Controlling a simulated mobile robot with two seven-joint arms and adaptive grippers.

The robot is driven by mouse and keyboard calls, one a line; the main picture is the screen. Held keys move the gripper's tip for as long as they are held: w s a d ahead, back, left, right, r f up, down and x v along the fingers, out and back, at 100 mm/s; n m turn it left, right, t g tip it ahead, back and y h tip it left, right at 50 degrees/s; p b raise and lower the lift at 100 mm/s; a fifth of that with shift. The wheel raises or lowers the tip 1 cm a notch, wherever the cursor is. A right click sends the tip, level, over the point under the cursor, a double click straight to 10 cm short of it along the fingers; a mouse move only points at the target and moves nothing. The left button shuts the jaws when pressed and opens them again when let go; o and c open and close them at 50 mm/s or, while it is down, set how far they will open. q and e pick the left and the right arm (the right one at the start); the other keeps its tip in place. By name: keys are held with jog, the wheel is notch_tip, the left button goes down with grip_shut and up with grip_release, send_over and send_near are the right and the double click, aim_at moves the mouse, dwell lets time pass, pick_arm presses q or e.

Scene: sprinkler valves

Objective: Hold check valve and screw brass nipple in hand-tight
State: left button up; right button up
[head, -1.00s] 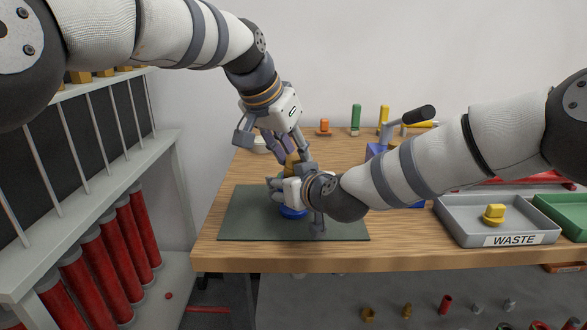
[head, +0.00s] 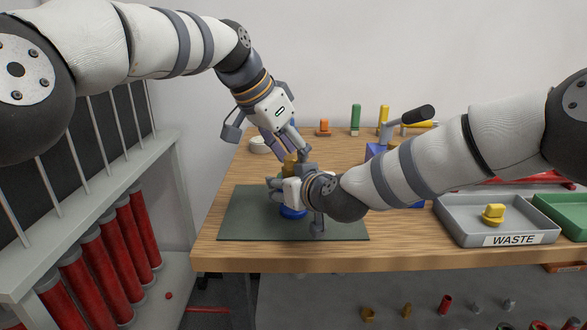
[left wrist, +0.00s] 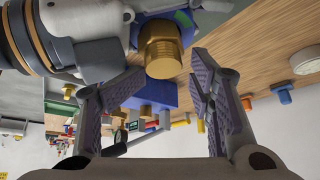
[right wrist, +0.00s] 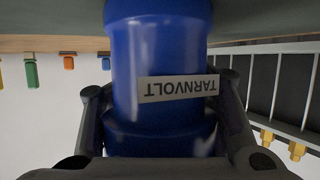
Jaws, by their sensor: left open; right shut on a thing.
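The blue check valve (right wrist: 150,60), labelled TARNVOLT, stands on the dark mat; in the head view only its blue base (head: 292,212) shows below my gripper. My right gripper (head: 280,188) is shut around the valve body, with a finger on each side in the right wrist view. The brass nipple (left wrist: 160,48) sits at the valve's top end and also shows in the head view (head: 291,163). How deep its thread sits is hidden. My left gripper (left wrist: 165,95) is open above it, its fingers apart and clear of the brass in the left wrist view.
The dark mat (head: 240,215) lies at the bench's front left. A grey WASTE tray (head: 460,228) holds a yellow part (head: 493,215), with a green tray (head: 565,215) beside it. A blue vise (head: 376,150) and small coloured parts stand behind. A shelf rack of red cylinders is left.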

dwell(0.3)
pick_arm(q)
jog(key=v, duration=0.6)
